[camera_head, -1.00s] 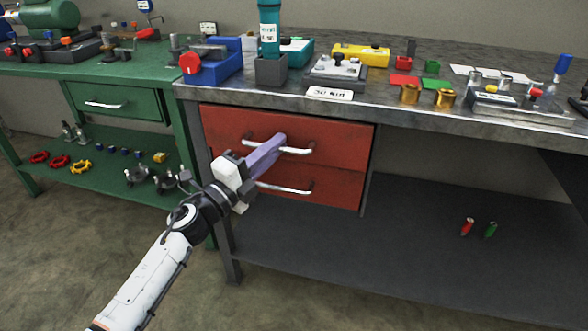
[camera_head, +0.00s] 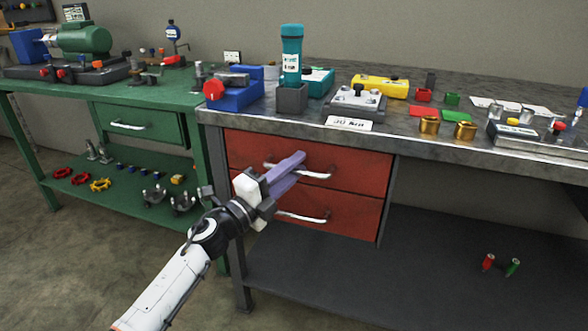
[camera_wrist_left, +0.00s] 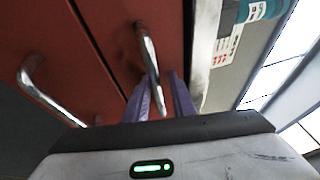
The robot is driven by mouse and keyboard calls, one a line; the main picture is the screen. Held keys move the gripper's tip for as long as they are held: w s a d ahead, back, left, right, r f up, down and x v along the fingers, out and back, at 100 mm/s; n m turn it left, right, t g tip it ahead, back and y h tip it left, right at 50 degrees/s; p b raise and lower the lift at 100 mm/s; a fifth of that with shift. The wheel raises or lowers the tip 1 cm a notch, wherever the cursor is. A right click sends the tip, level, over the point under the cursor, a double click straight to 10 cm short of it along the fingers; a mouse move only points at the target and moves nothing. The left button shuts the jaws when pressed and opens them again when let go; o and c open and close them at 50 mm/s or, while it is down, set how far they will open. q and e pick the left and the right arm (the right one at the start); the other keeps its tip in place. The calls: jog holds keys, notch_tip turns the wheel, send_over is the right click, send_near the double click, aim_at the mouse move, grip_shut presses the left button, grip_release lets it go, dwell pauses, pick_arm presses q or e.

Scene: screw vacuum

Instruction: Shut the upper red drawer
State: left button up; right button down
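The upper red drawer (camera_head: 353,166) sits under the grey workbench, and its front looks about level with the lower red drawer (camera_head: 352,213). Its curved metal handle (camera_head: 318,175) also shows in the wrist view (camera_wrist_left: 151,65). My left gripper (camera_head: 303,160) is at this handle, with its purple fingers covering the middle of the bar. In the wrist view the two fingers (camera_wrist_left: 162,85) stand a little apart, with the bar running into the gap between them. A narrow space seems to show beside the bar. My right gripper is not in view.
The grey bench top (camera_head: 415,142) carries a teal flashlight (camera_head: 292,55) in a holder, a blue vise (camera_head: 235,90) and a yellow case (camera_head: 380,86). A green bench (camera_head: 80,98) stands at left. The grey lower shelf (camera_head: 390,285) is mostly clear.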

pick_arm(q)
jog(key=shift+d+f, duration=0.1)
jog(key=shift+f, duration=0.2)
